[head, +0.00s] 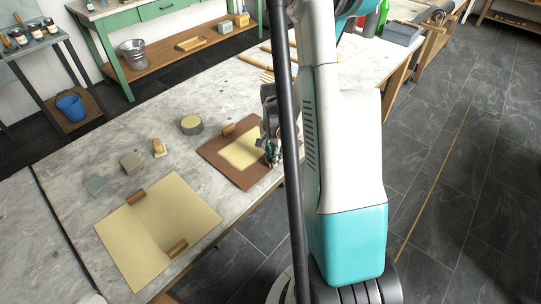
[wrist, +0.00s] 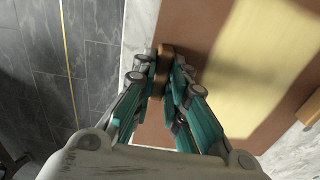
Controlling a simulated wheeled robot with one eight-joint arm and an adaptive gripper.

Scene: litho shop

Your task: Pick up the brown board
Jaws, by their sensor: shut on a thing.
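The brown board (head: 213,153) lies on the stone-topped table with a pale yellow panel (head: 243,153) on its middle. A brown grip block (head: 233,130) sits at its far edge. The board also fills much of the wrist view (wrist: 190,28), with a second block (wrist: 312,107) at the right. My gripper (head: 272,152) is at the board's near right edge, partly hidden by my arm. In the wrist view, my fingertips (wrist: 163,75) are closed on a brown block (wrist: 163,58) at the board's edge. I see no clear gap under the board.
A pale yellow board (head: 160,222) with two brown blocks lies to the left on the table (head: 75,160). Tiled floor (head: 450,150) is open to the right.

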